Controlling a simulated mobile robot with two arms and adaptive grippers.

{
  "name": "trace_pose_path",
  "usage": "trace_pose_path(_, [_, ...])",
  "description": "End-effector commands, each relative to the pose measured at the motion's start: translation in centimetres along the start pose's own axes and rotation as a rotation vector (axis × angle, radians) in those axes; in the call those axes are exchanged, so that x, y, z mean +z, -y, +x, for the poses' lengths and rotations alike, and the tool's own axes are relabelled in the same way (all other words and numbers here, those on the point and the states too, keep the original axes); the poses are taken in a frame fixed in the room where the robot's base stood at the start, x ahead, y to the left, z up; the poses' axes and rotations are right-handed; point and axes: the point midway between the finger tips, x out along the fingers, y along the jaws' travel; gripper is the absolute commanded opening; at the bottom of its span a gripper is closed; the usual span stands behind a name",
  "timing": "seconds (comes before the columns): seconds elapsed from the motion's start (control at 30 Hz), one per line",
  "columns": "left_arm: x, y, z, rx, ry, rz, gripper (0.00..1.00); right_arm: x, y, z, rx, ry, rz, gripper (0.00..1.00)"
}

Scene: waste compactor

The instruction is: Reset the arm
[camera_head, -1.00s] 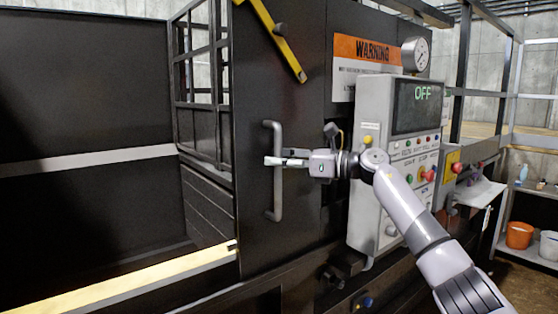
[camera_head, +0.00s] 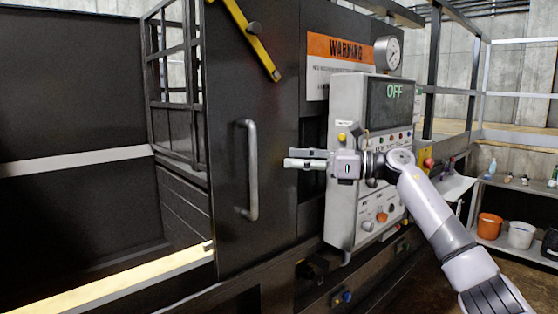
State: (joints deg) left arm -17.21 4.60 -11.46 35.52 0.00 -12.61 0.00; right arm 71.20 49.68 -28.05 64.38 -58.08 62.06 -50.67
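My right arm (camera_head: 430,207) comes in from the lower right, bent at the elbow in front of the control panel. My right gripper (camera_head: 287,158) points left, its two fingers a little apart with a gap between them and nothing in it. It is to the right of the vertical grey door handle (camera_head: 251,170) and apart from it. The arm hides part of the control panel (camera_head: 346,112), whose screen (camera_head: 389,103) reads OFF. My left gripper is not in view.
The dark compactor door (camera_head: 228,110) carries a yellow bar (camera_head: 245,38) at its top. A warning sign (camera_head: 340,50) and a gauge (camera_head: 387,54) are above the panel. An orange bucket (camera_head: 489,226) and a white bucket (camera_head: 520,235) stand on a shelf at right. The compactor's left side is open.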

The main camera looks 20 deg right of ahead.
Motion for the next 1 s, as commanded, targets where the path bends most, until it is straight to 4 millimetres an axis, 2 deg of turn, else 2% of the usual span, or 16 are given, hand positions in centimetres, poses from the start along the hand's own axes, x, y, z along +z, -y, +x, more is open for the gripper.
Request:
trace_pose_path(0.2, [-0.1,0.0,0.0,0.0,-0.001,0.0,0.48,0.0,0.0,-1.1,0.0,0.001,-0.001,0.36])
trace_pose_path(0.63, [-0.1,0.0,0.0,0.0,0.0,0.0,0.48,0.0,0.0,-1.1,0.0,0.001,0.0,0.36])
trace_pose_path(0.7, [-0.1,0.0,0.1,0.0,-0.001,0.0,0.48,-0.5,0.1,-0.8,0.0,0.005,0.02,0.36])
trace_pose_path(0.77, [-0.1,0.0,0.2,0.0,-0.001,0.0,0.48,-1.9,0.5,-0.2,-0.001,0.019,0.071,0.36])
trace_pose_path(0.87, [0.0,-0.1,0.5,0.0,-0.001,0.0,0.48,-6.3,1.7,1.6,-0.013,0.07,0.246,0.36])
trace_pose_path(0.97, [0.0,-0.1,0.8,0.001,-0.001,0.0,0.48,-12.9,3.3,3.5,-0.052,0.145,0.507,0.36])
trace_pose_path(1.0, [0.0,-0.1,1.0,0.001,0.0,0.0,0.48,-15.9,3.9,4.0,-0.077,0.175,0.618,0.36])
